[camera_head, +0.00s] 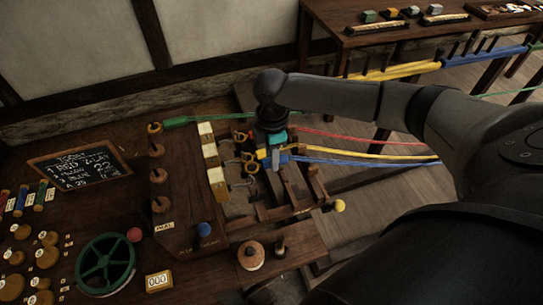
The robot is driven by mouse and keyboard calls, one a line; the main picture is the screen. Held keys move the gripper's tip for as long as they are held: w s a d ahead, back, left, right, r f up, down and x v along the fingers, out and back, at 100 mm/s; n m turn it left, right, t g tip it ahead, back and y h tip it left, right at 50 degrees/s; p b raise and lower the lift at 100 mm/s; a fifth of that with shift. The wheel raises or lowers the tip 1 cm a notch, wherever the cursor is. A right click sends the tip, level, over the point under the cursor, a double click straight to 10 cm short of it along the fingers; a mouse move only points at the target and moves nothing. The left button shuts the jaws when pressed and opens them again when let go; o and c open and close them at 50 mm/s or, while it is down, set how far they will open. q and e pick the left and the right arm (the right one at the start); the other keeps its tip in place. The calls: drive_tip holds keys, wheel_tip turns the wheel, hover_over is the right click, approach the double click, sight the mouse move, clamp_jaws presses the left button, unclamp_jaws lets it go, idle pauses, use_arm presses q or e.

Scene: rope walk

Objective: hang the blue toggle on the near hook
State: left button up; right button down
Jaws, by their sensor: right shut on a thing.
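My right gripper (275,156) reaches down from the upper right over the wooden rope frame and is shut on the blue toggle (284,159). A blue rope (360,161) runs off to the right from it. The toggle's far side is partly hidden by the fingers. To the left stands a row of cream blocks with dark hooks beside them; the nearest block (217,178) has the near hook (240,183) at its right. The toggle is to the right of this hook and apart from it. My left gripper is not in view.
Yellow (385,154) and red (340,136) ropes run close beside the blue one. A green-handled piece (190,120) lies behind the blocks. A green wheel (105,264), a chalkboard (80,167) and a blue knob (204,229) are on the bench to the left.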

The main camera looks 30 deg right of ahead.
drive_tip(key=shift+f+b, duration=1.1)
drive_tip(key=shift+b, duration=0.35)
drive_tip(key=shift+f+b, duration=0.35)
drive_tip(key=shift+f, duration=1.35)
drive_tip(key=shift+p, duration=0.4)
drive_tip(key=shift+f, duration=0.1)
drive_tip(key=c, duration=0.5)
unclamp_jaws()
drive_tip(key=shift+c, duration=0.2)
